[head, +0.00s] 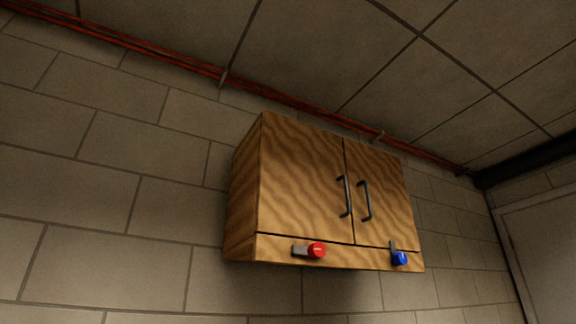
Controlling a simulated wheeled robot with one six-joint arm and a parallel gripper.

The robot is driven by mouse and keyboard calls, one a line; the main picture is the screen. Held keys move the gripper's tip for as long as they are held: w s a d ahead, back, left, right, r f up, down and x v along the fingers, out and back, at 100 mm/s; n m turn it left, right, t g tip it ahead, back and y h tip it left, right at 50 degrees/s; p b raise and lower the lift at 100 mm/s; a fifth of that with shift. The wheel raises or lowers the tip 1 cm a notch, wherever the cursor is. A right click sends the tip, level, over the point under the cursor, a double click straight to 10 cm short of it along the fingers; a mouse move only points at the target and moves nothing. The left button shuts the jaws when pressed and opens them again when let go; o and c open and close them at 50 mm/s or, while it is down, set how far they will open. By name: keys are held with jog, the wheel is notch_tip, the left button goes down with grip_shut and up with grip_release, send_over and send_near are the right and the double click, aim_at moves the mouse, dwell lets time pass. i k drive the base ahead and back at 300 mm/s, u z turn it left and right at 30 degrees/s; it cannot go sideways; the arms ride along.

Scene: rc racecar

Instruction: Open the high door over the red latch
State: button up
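A wooden wall cabinet (240,200) hangs high on the block wall, with two doors. The left door (300,180) stands over the red latch (316,250) and has a dark vertical bar handle (344,196) near its right edge. The red latch is a red knob with a short grey bar lying sideways to its left, below the door's bottom edge. The right door (390,200) has its own dark handle (365,201) and stands over a blue latch (400,258), whose grey bar points up across the door's lower edge. Both doors are closed. My gripper is not in view.
Red pipes (180,65) run along the top of the wall, just under the tiled ceiling (330,45). A pale door or panel (545,240) is at the far right. The wall beside the cabinet is bare.

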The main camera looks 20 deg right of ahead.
aim_at(304, 193)
jog(key=u, duration=0.15)
jog(key=k, duration=0.5)
jog(key=z, duration=0.8)
jog(key=i, duration=1)
jog(key=u, duration=0.45)
